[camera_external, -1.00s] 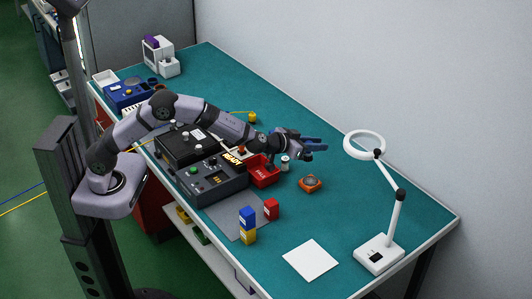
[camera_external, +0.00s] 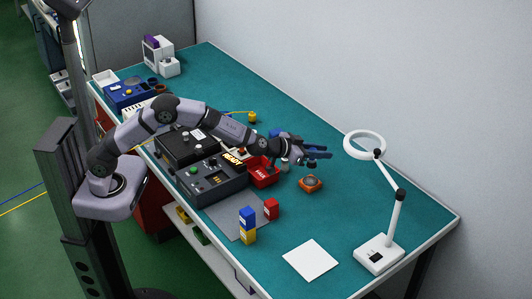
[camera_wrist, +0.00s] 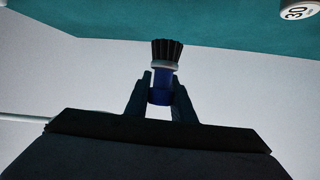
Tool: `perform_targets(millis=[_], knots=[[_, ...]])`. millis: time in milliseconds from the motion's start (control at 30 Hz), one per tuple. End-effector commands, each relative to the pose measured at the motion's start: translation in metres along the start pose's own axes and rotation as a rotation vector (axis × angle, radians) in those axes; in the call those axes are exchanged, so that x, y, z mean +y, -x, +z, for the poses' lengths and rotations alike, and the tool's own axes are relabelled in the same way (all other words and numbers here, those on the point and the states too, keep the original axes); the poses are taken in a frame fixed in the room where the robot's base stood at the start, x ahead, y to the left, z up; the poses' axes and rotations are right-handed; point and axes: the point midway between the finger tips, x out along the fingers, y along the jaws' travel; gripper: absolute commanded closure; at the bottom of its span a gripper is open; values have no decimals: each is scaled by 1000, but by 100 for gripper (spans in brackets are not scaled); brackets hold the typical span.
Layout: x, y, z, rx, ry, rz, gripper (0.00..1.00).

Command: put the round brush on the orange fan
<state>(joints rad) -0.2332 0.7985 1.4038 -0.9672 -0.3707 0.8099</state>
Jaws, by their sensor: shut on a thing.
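The round brush (camera_wrist: 167,54) has dark bristles and a blue body, and sits between my fingers in the wrist view. My gripper (camera_wrist: 161,84) is shut on its blue body, with the bristles pointing away from the hand. In the external view my gripper (camera_external: 318,152) is above the table, just above the orange fan in the picture. The orange fan (camera_external: 310,184) is a small square orange unit with a grey round top, lying on the teal table. The brush is small and dark there, at the fingers; its exact height over the fan is hard to tell.
Blue, yellow and red blocks (camera_external: 247,217) and a white sheet (camera_external: 310,260) are nearer the front.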

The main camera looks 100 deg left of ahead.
Motion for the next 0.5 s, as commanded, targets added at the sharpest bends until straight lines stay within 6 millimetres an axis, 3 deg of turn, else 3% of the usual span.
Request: perform_targets(millis=[133, 500], knots=[[0, -9, 22, 0, 0, 0, 100], [0, -15, 35, 0, 0, -1, 100]])
